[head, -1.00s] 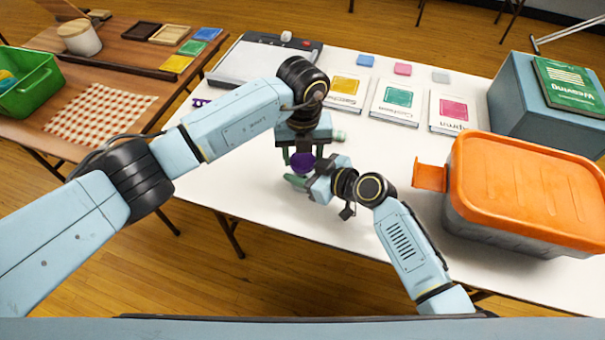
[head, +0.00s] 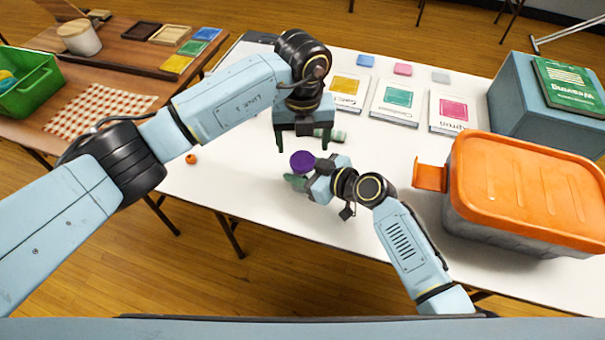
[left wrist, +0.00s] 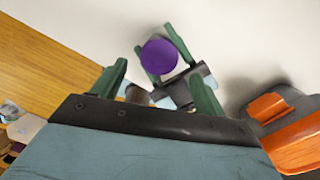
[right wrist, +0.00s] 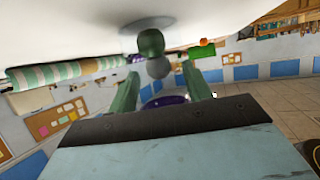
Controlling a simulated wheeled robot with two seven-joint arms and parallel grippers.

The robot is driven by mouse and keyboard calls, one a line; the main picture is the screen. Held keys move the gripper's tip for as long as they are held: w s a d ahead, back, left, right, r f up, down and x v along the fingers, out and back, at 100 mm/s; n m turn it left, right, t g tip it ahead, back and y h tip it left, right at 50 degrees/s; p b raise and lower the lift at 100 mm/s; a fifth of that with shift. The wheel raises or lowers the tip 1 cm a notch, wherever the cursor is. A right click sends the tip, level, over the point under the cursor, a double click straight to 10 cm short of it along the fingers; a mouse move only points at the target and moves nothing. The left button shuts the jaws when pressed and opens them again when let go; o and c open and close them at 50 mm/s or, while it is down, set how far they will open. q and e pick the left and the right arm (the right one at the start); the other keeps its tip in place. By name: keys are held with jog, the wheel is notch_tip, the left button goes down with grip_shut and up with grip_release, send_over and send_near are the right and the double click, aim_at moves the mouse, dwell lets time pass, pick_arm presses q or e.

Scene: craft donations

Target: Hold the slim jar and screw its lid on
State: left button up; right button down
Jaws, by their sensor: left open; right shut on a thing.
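The purple lid (head: 302,162) sits at my right gripper and also shows from above in the left wrist view (left wrist: 159,55). The slim jar's body is largely hidden below it; how well the lid is seated cannot be told. My right gripper (head: 305,183) is shut on the jar. In the right wrist view, green and grey rounded shapes (right wrist: 150,42) show between its fingers, with a purple edge (right wrist: 168,101) nearer the camera; whether the shapes are inside the jar is unclear. My left gripper (head: 303,148) is open and empty, just above and apart from the lid.
A large orange-lidded box (head: 530,190) stands on the right of the white table. Cards (head: 397,100) lie at the back. A striped roll (head: 335,135) lies behind my grippers. A small orange object (head: 190,158) is at left. The front-left tabletop is mostly clear.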

aim_at(302, 160)
pick_arm(q)
jog(key=shift+r, duration=0.15)
jog(key=shift+c, duration=1.2)
jog(key=shift+r, duration=1.6)
jog(key=shift+c, duration=0.2)
jog(key=shift+f, duration=0.1)
jog(key=shift+f, duration=3.95)
jog(key=shift+c, duration=0.3)
jog(key=c, duration=0.7)
jog(key=o, duration=1)
jog(key=shift+o, duration=0.2)
